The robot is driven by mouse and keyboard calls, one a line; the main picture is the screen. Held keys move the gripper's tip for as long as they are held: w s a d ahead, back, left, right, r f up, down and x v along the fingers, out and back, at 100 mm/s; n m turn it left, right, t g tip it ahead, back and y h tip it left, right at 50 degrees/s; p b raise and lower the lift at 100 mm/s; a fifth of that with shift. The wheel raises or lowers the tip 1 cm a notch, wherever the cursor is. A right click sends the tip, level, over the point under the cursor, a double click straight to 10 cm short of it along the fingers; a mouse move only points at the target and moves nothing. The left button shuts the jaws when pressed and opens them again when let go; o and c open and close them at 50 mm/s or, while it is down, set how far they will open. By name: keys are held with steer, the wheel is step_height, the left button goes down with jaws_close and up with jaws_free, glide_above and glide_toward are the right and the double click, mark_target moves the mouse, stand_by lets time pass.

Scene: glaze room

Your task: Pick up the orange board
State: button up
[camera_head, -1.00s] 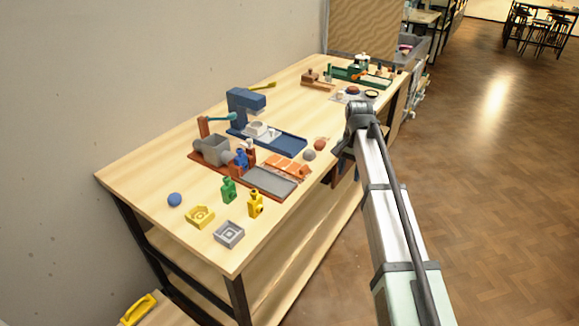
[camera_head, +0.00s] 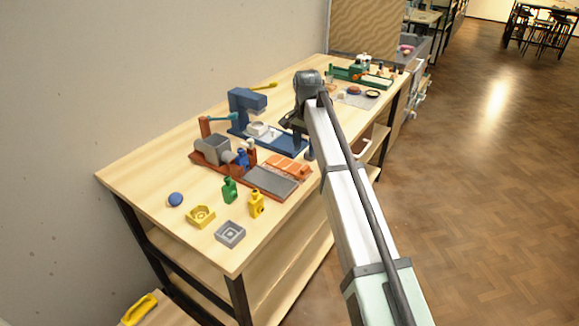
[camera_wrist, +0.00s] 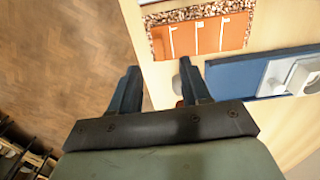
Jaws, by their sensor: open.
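The orange board (camera_head: 287,167) lies flat on the table, just behind a grey speckled panel, beside the grey and brown machine. In the wrist view the orange board (camera_wrist: 198,38) shows at the top, with white lines across it and a speckled strip along its edge. My gripper (camera_head: 300,137) hangs above the table's front edge, up and right of the board in the head view. In the wrist view my gripper (camera_wrist: 160,78) has its two fingers apart, with the board beyond the fingertips. Nothing is held.
A blue machine (camera_head: 247,108) with a long blue base stands behind the board; its base (camera_wrist: 262,74) is close to the right finger in the wrist view. Green (camera_head: 229,190) and yellow (camera_head: 256,204) bottles stand nearer. A small grey ball (camera_wrist: 177,82) shows between the fingers.

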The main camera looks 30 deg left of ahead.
mark_target(304, 168)
steer(key=shift+s+f, duration=0.15)
steer(key=shift+f, duration=1.75)
steer(key=shift+s+f, duration=0.1)
steer(key=shift+f, duration=1.75)
jaws_close()
